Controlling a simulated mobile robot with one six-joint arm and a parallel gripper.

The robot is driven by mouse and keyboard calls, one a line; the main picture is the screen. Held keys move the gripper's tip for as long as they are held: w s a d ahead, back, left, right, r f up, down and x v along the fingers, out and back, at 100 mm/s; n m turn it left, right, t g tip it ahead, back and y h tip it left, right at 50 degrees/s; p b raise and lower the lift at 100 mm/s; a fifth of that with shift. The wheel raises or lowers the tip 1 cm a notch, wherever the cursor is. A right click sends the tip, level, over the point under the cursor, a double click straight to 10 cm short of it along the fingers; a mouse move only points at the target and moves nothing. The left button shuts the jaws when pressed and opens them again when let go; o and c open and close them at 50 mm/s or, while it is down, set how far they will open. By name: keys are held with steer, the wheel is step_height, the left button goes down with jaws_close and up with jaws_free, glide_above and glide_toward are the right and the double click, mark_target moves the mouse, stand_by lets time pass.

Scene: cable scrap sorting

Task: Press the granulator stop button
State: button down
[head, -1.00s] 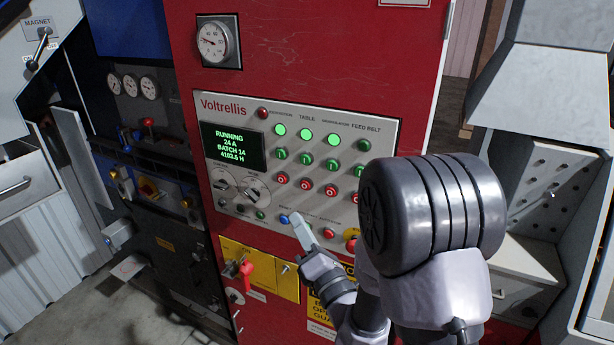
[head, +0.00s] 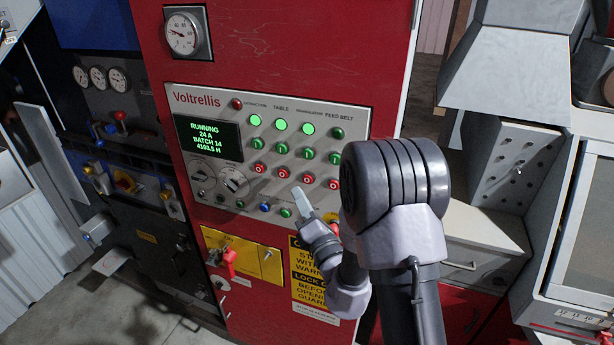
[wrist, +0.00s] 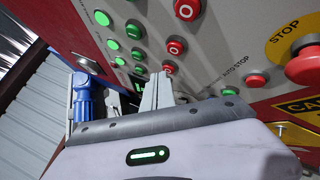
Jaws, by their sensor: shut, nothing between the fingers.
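The granulator stop button (head: 307,179) is a red button marked O, third in the panel's stop row in the head view. It sits under the GRANULATOR label and a lit green lamp (head: 308,128). My gripper (head: 298,190) is shut and empty. In the head view its pale fingertips appear just below and left of that button; I cannot tell the gap to the panel. In the wrist view the fingers (wrist: 155,92) point at the panel, with red stop buttons beyond them; I cannot tell which is the granulator's there.
Other red stop buttons (head: 283,172) and green start buttons (head: 282,148) lie close by. A blue button (head: 265,207) is below. A large red STOP mushroom button (wrist: 305,62) on yellow shows in the wrist view. The display (head: 208,137) reads RUNNING.

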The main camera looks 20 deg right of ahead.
mark_target(307, 188)
steer(key=shift+w+d+p, duration=0.5)
steer(key=shift+w+d, duration=0.3)
steer(key=shift+w, duration=0.35)
stand_by(1.2)
steer(key=shift+w+d, duration=0.25)
steer(key=shift+w, duration=0.1)
steer(key=shift+w+d+p, duration=0.25)
steer(key=shift+w+p, duration=0.1)
steer(key=shift+p, duration=0.1)
stand_by(0.5)
steer(key=shift+s, duration=0.1)
steer(key=shift+s+a+b, duration=0.3)
steer(key=shift+s+a, duration=0.2)
steer(key=shift+s, duration=0.1)
